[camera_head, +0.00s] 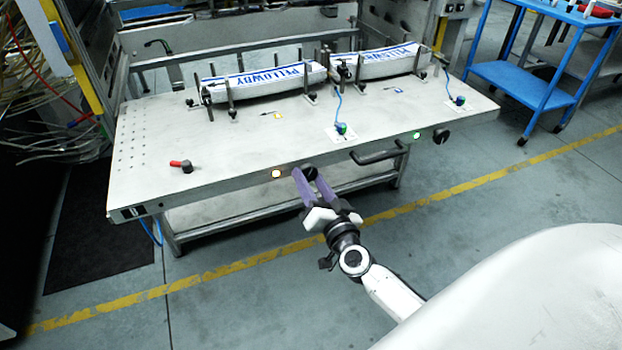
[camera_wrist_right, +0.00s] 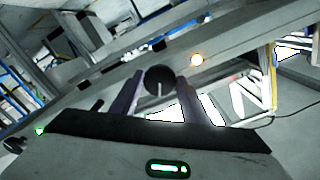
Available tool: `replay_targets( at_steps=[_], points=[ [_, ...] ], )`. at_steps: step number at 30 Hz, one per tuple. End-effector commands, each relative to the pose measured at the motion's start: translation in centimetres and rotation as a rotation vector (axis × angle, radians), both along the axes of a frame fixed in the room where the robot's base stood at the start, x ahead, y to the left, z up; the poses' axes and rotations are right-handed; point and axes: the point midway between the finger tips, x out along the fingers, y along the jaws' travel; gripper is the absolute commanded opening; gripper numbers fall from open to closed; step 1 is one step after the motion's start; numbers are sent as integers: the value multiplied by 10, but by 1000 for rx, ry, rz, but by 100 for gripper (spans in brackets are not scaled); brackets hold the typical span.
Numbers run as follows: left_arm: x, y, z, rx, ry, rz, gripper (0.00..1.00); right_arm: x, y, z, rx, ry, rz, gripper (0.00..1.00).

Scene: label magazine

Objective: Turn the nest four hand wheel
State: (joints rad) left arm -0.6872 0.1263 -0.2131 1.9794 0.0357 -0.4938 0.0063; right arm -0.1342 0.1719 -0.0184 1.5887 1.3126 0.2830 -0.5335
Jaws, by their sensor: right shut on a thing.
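A round black hand wheel (camera_head: 309,169) sits on the front edge of the white table (camera_head: 230,150), between an amber lamp and a black handle. In the right wrist view the wheel (camera_wrist_right: 159,77) shows a pale vertical line on its face. My right gripper (camera_head: 308,175) reaches it from the front, its two purple fingers on either side of the wheel and shut on it. A second black hand wheel (camera_head: 442,137) is on the same edge farther right. No nest numbers can be read. My left gripper is not in view.
An amber lamp (camera_head: 277,173) glows left of the held wheel. A black bar handle (camera_head: 375,155) and a green lamp (camera_head: 416,134) are to its right. Two magazines of labels (camera_head: 265,82) (camera_head: 385,62) stand on the table between upright posts.

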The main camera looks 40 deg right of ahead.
Motion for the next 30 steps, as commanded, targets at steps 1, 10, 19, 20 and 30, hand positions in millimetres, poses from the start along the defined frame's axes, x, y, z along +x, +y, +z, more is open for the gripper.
replay_targets(
  at_steps=[1, 10, 19, 20, 30],
  points=[
    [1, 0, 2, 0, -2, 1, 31, 0, 1, 0, 45, -9, 0, 19],
    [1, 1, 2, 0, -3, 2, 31, 0, 1, 0, 323, -76, 0, 19],
    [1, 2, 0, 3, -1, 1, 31, 0, 1, 0, 594, -142, -1, 19],
    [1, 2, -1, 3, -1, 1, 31, 0, 1, 0, 620, -148, -1, 19],
    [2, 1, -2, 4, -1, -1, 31, 0, 1, 1, 846, -202, -1, 19]
  ],
)
